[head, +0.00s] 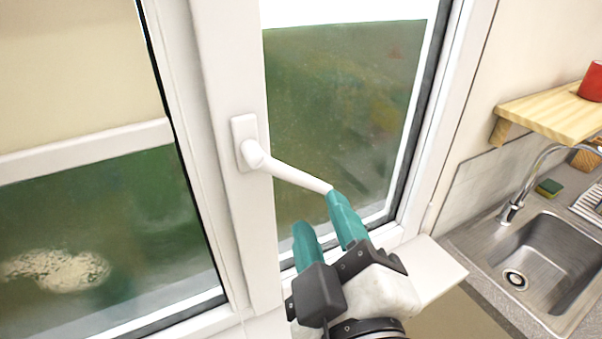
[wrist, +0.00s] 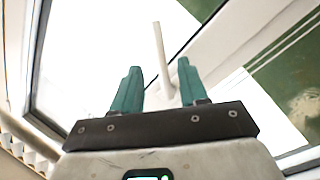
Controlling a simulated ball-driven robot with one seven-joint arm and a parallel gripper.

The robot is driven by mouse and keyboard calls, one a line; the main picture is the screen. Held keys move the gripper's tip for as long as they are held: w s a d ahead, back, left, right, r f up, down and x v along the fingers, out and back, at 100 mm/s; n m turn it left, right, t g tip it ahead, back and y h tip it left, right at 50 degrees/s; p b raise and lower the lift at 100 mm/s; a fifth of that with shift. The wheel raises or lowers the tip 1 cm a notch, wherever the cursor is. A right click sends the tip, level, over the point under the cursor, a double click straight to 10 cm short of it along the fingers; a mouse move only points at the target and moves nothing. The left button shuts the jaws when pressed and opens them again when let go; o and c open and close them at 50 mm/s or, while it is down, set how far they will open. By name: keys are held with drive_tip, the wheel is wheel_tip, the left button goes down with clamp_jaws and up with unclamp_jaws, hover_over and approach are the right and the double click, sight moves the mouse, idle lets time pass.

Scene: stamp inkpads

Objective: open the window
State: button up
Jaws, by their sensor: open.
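The white window handle (head: 290,175) is mounted on the white frame (head: 222,70) between two glass panes. It slants down to the right from its base plate. My gripper (head: 318,211) has teal fingers and is open, below the handle. In the head view its upper right fingertip overlaps the handle's free end. In the wrist view the handle (wrist: 159,50) shows in the gap between the fingertips (wrist: 158,74); I cannot tell whether it lies between them in depth. The window's right pane (head: 335,110) looks closed.
A white sill (head: 440,268) lies below the window, close to my gripper's right. At the right are a metal sink (head: 545,262) with a faucet (head: 512,205) and a wooden shelf (head: 555,108) holding a red object (head: 592,82). The space in front of the glass left of the handle is clear.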

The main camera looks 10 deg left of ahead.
sight(310, 186)
drive_tip(key=shift+w+a+f+b, duration=0.15)
drive_tip(key=shift+w+b, duration=0.25)
drive_tip(key=shift+b, duration=0.6)
drive_tip(key=shift+w+a+f+b, duration=0.15)
drive_tip(key=shift+w+b, duration=0.25)
drive_tip(key=shift+b, duration=0.6)
drive_tip(key=x, duration=0.2)
drive_tip(key=p+x, duration=0.1)
drive_tip(key=x, duration=0.3)
drive_tip(key=shift+w+r+p, duration=0.35)
drive_tip(key=shift+w+a+f, duration=0.1)
drive_tip(key=shift+w+a, duration=0.2)
drive_tip(key=shift+w, duration=0.4)
clamp_jaws()
